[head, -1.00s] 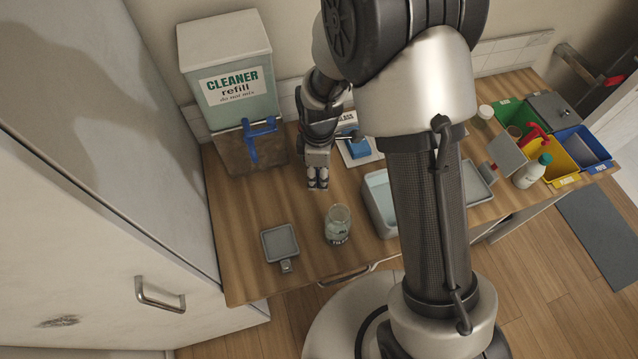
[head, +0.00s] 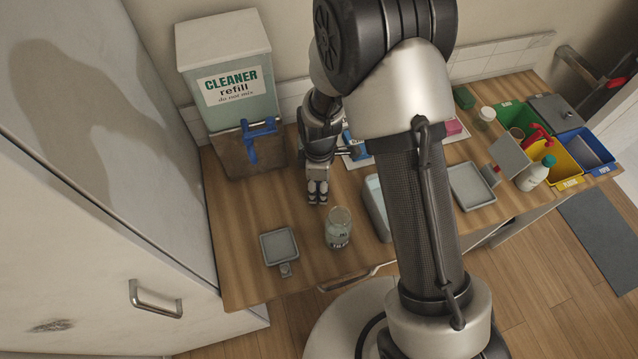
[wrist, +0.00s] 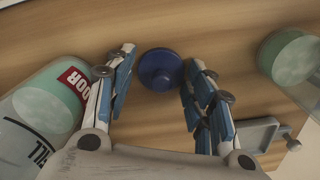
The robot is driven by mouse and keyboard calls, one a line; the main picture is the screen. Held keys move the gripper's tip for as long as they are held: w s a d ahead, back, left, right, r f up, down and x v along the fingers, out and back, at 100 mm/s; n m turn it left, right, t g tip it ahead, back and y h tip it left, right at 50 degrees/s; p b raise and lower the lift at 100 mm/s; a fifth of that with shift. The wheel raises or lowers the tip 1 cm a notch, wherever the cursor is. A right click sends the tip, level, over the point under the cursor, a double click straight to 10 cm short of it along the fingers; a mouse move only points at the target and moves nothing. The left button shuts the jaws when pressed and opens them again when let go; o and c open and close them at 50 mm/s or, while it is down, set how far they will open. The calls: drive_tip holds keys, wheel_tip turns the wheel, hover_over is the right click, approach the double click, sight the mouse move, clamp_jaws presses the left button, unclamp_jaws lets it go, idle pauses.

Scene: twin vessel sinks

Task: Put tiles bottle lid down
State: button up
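The tiles bottle (head: 338,230) is a clear open jar with a dark label, upright near the front of the wooden counter. My gripper (head: 317,198) points down just behind it, up and left of it in the head view. In the wrist view my gripper (wrist: 160,62) has its fingers apart. A round blue lid (wrist: 160,70) shows between the fingertips, with bare counter visible between it and the left finger. I see no clear grip on it. The lid cannot be made out in the head view.
In the wrist view a clear bottle with a red label (wrist: 73,78) is close at left and a jar of greenish liquid (wrist: 295,58) at right. A grey square dish (head: 279,246) lies left of the tiles bottle. A cleaner refill box (head: 225,75) stands behind.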

drive_tip(key=shift+o, duration=0.9)
wheel_tip(320, 180, up, 12)
drive_tip(key=p, duration=0.3)
drive_tip(key=shift+r, duration=0.2)
drive_tip(key=s+d+r+m+t, duration=0.1)
drive_tip(key=d+r+m, duration=0.1)
drive_tip(key=r, duration=0.3)
drive_tip(key=s+d+r+m, duration=0.2)
drive_tip(key=r+m, duration=0.1)
drive_tip(key=r, duration=0.3)
drive_tip(key=s+d+r+m+t, duration=0.1)
drive_tip(key=s+d+r+m, duration=0.3)
drive_tip(key=s+r+m, duration=0.2)
drive_tip(key=s+d+r+m+t, duration=0.2)
drive_tip(key=s+d+r+m, duration=0.2)
drive_tip(key=s, duration=0.6)
drive_tip(key=shift+s+d+r+m+t, duration=0.3)
drive_tip(key=shift+s+d+r+m, duration=0.05)
drive_tip(key=shift+r+m, duration=0.6)
